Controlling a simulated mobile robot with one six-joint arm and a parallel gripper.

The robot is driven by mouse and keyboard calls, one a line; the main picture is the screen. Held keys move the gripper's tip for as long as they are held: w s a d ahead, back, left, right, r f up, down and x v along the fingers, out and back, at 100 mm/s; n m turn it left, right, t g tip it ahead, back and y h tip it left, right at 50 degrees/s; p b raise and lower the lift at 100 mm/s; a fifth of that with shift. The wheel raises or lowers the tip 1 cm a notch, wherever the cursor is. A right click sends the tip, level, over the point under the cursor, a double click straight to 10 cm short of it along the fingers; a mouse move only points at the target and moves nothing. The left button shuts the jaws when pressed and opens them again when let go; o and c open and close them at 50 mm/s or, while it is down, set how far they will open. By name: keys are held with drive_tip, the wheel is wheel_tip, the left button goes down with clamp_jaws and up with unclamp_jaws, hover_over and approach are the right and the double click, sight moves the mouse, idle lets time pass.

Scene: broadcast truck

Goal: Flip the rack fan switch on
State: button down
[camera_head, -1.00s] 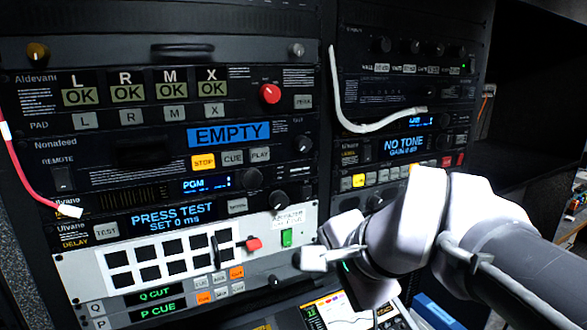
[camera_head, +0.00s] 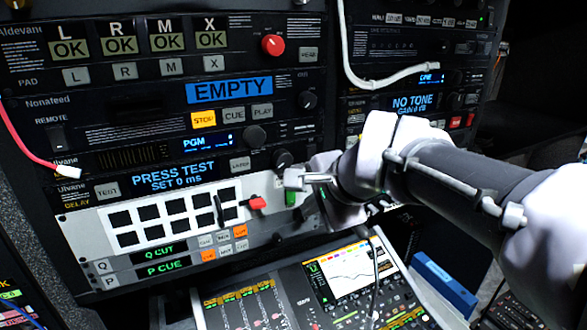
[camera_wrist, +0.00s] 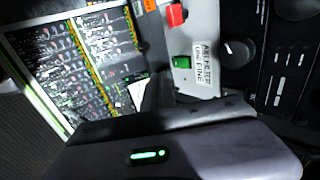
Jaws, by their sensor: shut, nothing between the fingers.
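No switch in view carries a readable rack fan label. A small green switch (camera_head: 291,198) sits on the white panel (camera_head: 75,228), and also shows in the wrist view (camera_wrist: 181,62) beside a paper label (camera_wrist: 207,70). A red-tipped lever (camera_head: 257,203) is left of it, also seen in the wrist view (camera_wrist: 176,14).
A mixing console (camera_head: 265,308) with a lit screen juts out below the rack. A blue box (camera_head: 445,283) lies at its right. A white cable (camera_head: 385,82) hangs over the right rack and a red cable (camera_head: 25,145) over the left. Knobs protrude around my gripper.

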sight(293, 198)
drive_tip(key=w, duration=0.1)
drive_tip(key=w+a+f+p, duration=0.1)
drive_tip(key=w, duration=0.1)
drive_tip(key=w+a, duration=0.1)
drive_tip(key=w, duration=0.1)
drive_tip(key=shift+f, duration=0.4)
drive_tip(key=shift+s, duration=0.1)
drive_tip(key=f+b, duration=0.1)
drive_tip(key=b, duration=0.2)
drive_tip(key=shift+f+t, duration=0.1)
drive_tip(key=shift+t, duration=0.2)
drive_tip(key=shift+r+p, duration=0.45)
drive_tip(key=shift+r, duration=0.1)
drive_tip(key=shift+w+r+p, duration=0.2)
drive_tip(key=shift+r+p, duration=0.5)
drive_tip(key=shift+r, duration=0.15)
drive_tip(key=shift+f, duration=0.1)
